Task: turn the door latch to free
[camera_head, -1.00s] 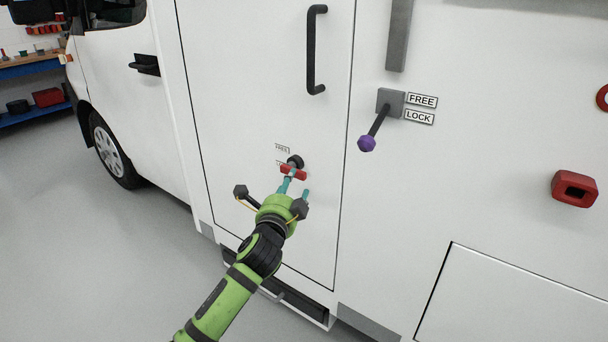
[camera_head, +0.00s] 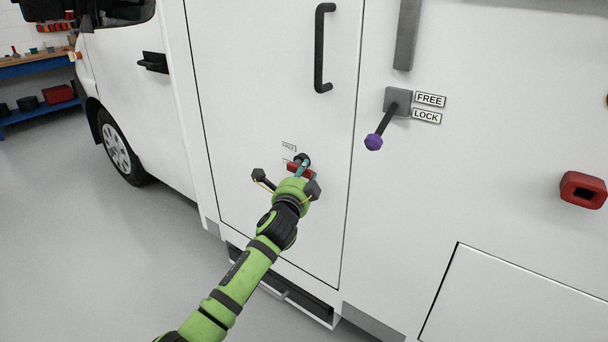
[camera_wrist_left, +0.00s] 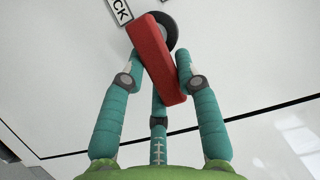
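The door latch is a red bar handle (camera_head: 300,170) on a round black hub, low on the tall white door. In the left wrist view the red bar (camera_wrist_left: 156,58) runs tilted, top to the left, with the black hub behind its upper end. My left gripper (camera_wrist_left: 160,62) has teal fingers on both sides of the bar, close to it, with a third finger below. A small gap seems to show on the left; firm contact cannot be seen. In the head view the gripper (camera_head: 301,171) partly hides the latch and its lower label. My right gripper is out of view.
A FREE label (camera_head: 289,147) sits above the latch. Right of the door, a purple-tipped lever (camera_head: 374,142) has its own FREE and LOCK labels. A black door handle (camera_head: 322,48) is above, a red fitting (camera_head: 583,190) far right. Open floor lies left.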

